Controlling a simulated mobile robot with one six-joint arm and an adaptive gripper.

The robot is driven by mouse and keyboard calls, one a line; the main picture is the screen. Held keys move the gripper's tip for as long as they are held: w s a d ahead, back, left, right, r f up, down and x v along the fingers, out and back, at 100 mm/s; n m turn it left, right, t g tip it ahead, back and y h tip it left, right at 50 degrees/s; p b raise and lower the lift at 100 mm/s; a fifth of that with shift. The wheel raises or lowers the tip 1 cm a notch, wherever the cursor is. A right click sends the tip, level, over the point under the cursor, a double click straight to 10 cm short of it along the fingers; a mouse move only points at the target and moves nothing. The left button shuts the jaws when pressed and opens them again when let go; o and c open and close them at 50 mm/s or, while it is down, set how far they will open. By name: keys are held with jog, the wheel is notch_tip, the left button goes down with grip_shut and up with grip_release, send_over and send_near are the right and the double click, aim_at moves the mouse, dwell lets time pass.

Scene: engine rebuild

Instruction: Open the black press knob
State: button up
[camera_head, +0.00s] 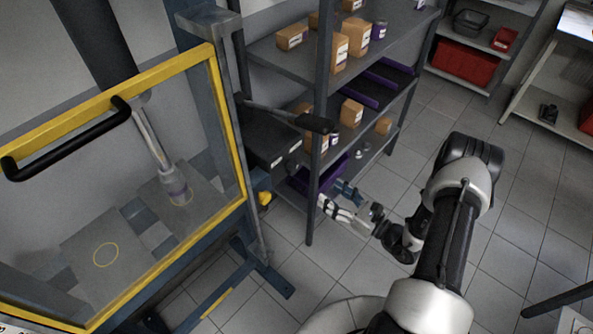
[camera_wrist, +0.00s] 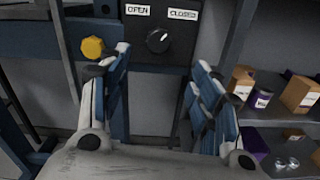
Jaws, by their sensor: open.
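The black press knob (camera_wrist: 158,40) sits on a dark panel (camera_wrist: 150,62) in the upper middle of the wrist view. Its white mark points up and right, toward the CLOSED label (camera_wrist: 183,14); the OPEN label (camera_wrist: 138,10) is at its upper left. My gripper (camera_wrist: 158,62) is open and empty, its blue-padded fingers spread to either side below the knob. No contact with the knob shows. In the head view my gripper (camera_head: 337,200) is beside the press (camera_head: 228,130), right of its frame. I cannot make out the knob in the head view.
A yellow knob (camera_wrist: 93,47) is close to my left finger in the wrist view. A shelf (camera_head: 345,85) with boxes stands close behind my gripper. A black-gripped lever (camera_head: 310,121) juts above it. Open tiled floor (camera_head: 525,200) lies to the right.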

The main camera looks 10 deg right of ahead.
aim_at(296, 169)
jog(key=b+x, duration=0.1)
jog(key=x, duration=1.4)
jog(key=shift+b, duration=0.4)
jog(key=shift+c, duration=0.3)
jog(key=c, duration=1)
